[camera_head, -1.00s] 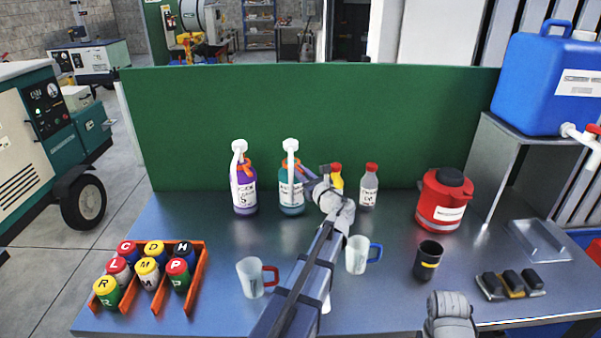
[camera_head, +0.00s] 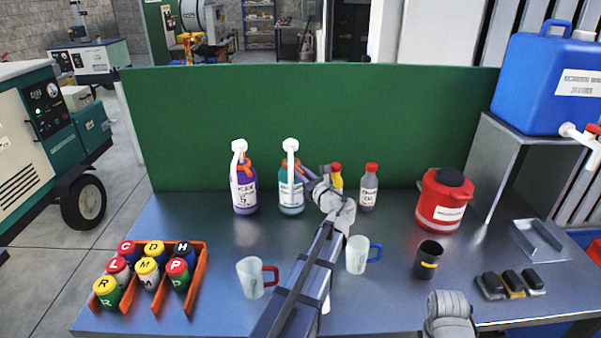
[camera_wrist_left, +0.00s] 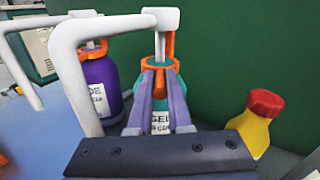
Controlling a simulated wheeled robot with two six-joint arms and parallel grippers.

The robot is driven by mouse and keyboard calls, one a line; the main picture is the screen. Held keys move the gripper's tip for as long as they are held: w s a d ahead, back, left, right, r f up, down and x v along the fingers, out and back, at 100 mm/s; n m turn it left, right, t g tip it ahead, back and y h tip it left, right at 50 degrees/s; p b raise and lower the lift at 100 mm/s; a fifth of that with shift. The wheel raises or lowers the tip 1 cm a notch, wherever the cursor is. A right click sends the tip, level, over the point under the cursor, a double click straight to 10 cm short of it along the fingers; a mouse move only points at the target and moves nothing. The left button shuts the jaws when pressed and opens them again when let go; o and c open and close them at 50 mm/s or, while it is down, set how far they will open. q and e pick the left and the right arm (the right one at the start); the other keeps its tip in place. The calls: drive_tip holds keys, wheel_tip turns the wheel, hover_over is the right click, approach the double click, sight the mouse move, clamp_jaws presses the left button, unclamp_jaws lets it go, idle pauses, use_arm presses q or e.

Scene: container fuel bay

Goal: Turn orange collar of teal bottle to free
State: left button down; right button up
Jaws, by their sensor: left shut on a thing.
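The teal bottle (camera_head: 291,197) stands upright at the back of the table, with a white pump head (camera_head: 291,146) on top. Its orange collar (camera_wrist_left: 169,66) shows in the left wrist view around the neck, with an orange tab standing up from it. My left gripper (camera_head: 306,171) reaches in from the front right and is shut on the orange collar, its two purple-grey fingers (camera_wrist_left: 162,80) on the collar's near side. The fingers hide part of the collar and label. My right gripper is not clearly seen; only a grey part of my right arm shows at the bottom.
A purple pump bottle (camera_head: 245,196) stands left of the teal one. A yellow red-capped bottle (camera_wrist_left: 255,118) and a grey red-capped bottle (camera_head: 368,190) stand to its right. A green panel (camera_head: 330,120) closes the back.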

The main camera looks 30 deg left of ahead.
sight(296, 164)
use_arm(q)
drive_tip(key=shift+w, duration=0.15)
drive_tip(key=shift+w+d+n+g+y, duration=0.15)
drive_tip(key=shift+w+n+g+y, duration=0.3)
drive_tip(key=shift+n+g, duration=0.7)
drive_tip(key=shift+w+d+n+g+y, duration=0.1)
drive_tip(key=shift+w+n+g+y, duration=0.4)
drive_tip(key=shift+g, duration=1)
drive_tip(key=shift+w+d+n+g+y, duration=0.2)
drive_tip(key=shift+w+n+g, duration=0.25)
drive_tip(key=shift+n+g, duration=0.8)
drive_tip(key=shift+g, duration=0.4)
drive_tip(key=c, duration=0.8)
unclamp_jaws()
drive_tip(key=shift+c, duration=0.2)
drive_tip(key=d, duration=0.7)
drive_tip(key=shift+s+d, duration=0.15)
drive_tip(key=shift+d, duration=0.25)
drive_tip(key=shift+c, duration=0.3)
